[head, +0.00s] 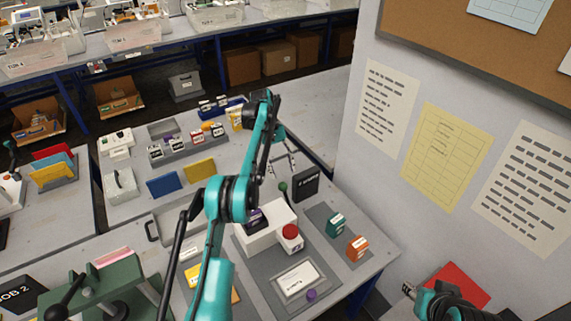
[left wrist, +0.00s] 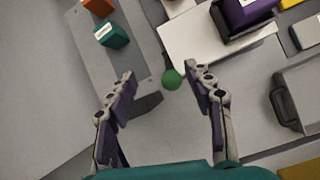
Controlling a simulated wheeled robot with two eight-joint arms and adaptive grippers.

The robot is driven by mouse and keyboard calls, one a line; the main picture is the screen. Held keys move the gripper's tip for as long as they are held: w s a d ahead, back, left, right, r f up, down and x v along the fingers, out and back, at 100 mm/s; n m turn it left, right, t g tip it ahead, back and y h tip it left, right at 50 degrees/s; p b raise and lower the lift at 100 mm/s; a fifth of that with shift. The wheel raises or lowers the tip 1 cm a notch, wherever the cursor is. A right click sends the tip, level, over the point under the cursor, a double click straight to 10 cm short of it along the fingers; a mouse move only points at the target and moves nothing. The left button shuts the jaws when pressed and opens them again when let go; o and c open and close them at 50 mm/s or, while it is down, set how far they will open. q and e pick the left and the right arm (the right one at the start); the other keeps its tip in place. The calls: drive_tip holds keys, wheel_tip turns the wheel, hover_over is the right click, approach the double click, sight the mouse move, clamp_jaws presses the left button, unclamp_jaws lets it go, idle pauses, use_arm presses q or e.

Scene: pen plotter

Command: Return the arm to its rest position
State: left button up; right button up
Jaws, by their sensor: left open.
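My left arm rises from the bottom of the head view and bends over the table. Its gripper (head: 282,163) hangs open and empty above the table, behind the white machine (head: 257,241). In the left wrist view the two fingers (left wrist: 161,72) are spread apart. A green ball knob (left wrist: 172,79) shows between and beyond the fingertips, with no visible contact; it also shows in the head view (head: 283,187). The machine carries a purple block (head: 256,219) and stands by a red button (head: 291,232). Part of my right arm shows at the lower right; its jaw state is unclear.
A black box (head: 305,185) stands close to the knob. A green box (head: 335,225) and an orange box (head: 357,247) sit on a grey mat. A partition wall (head: 352,165) rises at the right. The table behind the gripper has bare room.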

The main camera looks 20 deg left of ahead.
use_arm(q)
drive_tip(key=s+d+r+m+t+y+b, duration=0.4)
drive_tip(key=s+d+r, duration=0.3)
drive_tip(key=s+r, duration=0.5)
drive_tip(key=s+d+f+m+t+b, duration=0.1)
drive_tip(key=s+f+t, duration=0.2)
drive_tip(key=s, duration=0.8)
drive_tip(key=s+d+f+m+t+b, duration=0.1)
drive_tip(key=s+f+m+t+b, duration=0.1)
drive_tip(key=s+f, duration=0.6)
drive_tip(key=s+t, duration=0.1)
drive_tip(key=s, duration=0.1)
drive_tip(key=shift+s+d+f+t+y, duration=0.2)
drive_tip(key=shift+s+d+t+y, duration=0.1)
drive_tip(key=shift+s+d+t, duration=0.1)
